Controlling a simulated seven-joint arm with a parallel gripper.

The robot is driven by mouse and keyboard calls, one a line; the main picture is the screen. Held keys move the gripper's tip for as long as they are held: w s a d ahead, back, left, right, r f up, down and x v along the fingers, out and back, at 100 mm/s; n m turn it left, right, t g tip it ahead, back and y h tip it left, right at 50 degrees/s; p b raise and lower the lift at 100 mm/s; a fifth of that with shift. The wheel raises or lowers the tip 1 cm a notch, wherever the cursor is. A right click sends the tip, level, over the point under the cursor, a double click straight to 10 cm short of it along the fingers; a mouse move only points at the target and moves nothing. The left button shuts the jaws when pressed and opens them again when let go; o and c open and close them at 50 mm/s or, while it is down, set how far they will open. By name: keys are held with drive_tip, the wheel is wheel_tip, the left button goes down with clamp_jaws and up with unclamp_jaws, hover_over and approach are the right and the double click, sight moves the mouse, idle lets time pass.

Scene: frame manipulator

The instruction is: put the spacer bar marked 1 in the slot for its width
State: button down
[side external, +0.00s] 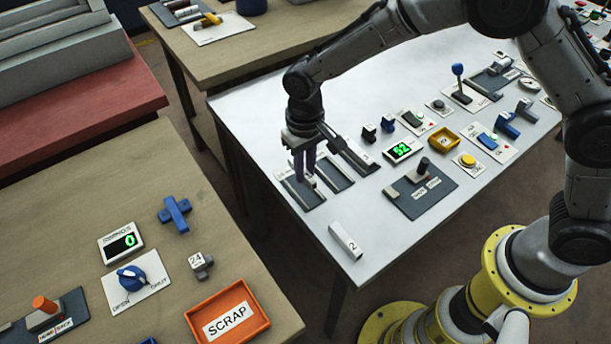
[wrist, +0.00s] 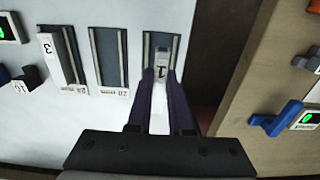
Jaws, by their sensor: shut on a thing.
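The spacer bar marked 1 (wrist: 161,66) is a grey bar between my fingers in the wrist view. My gripper (side external: 305,174) is shut on it at the nearest of three dark slots in the side view. That slot (wrist: 148,44) is at the right in the wrist view, and the bar lines up with its length between the pale rails. I cannot tell whether the bar touches the slot's floor. The middle slot (wrist: 108,60) is empty. The bar marked 3 (wrist: 52,62) lies at the left slot. My fingers hide the right slot's label.
A pale bar marked 2 (side external: 346,241) lies near the white table's front edge. A dark plate with a lever (side external: 420,187) and a display reading 52 (side external: 403,150) stand right of the slots. A brown bench with a scrap tray (side external: 228,313) is across a gap to the left.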

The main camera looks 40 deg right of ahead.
sight(306, 181)
drive_tip(key=shift+f, duration=1.4)
drive_tip(key=shift+f, duration=0.6)
drive_tip(key=c, duration=0.8)
unclamp_jaws()
wheel_tip(306, 181, up, 13)
drive_tip(key=shift+f, duration=0.2)
drive_tip(key=shift+r, duration=0.35)
